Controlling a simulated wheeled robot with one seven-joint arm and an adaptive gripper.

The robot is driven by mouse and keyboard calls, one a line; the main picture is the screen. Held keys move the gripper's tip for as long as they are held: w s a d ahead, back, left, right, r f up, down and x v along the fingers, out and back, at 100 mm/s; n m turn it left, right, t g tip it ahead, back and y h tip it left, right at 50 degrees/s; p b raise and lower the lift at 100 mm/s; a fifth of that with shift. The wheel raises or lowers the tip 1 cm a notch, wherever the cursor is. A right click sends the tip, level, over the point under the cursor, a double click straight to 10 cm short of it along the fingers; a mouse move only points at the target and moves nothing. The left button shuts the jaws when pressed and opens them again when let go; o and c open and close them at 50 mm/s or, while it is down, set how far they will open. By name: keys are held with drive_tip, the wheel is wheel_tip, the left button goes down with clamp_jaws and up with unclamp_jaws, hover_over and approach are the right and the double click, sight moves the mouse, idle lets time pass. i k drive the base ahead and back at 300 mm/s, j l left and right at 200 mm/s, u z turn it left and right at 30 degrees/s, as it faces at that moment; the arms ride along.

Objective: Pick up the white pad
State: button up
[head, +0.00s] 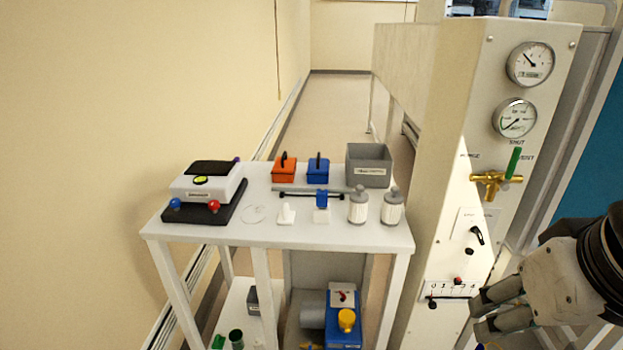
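Several pale things lie on the white table, and I cannot tell for certain which is the white pad. A small white piece (286,215) with a raised part stands near the middle of the tabletop. To its left a thin, pale round outline (253,214) lies flat, barely showing against the top. To its right is a white block (321,216) with a blue part on top. My gripper (480,315) is at the lower right, beside the panel and well away from these things. Its fingers are apart, with nothing seen between them.
The table (230,232) also holds a white device (208,185) on a black base, an orange box (284,174), a blue box (318,172), a grey bin (369,180) and two white bottles (358,208). A gauge panel (455,200) rises at the right. The wall is close at left.

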sight(286, 217)
drive_tip(key=i+j+z, duration=0.1)
drive_tip(key=j, duration=0.25)
drive_tip(key=i+j+z, duration=0.1)
drive_tip(key=i+j, duration=0.2)
drive_tip(key=i+j+z, duration=0.1)
drive_tip(key=j, duration=0.3)
drive_tip(key=i+j+z, duration=0.15)
drive_tip(key=j, duration=0.25)
drive_tip(key=i+j+z, duration=0.1)
drive_tip(key=i+j, duration=0.15)
drive_tip(key=j, duration=0.15)
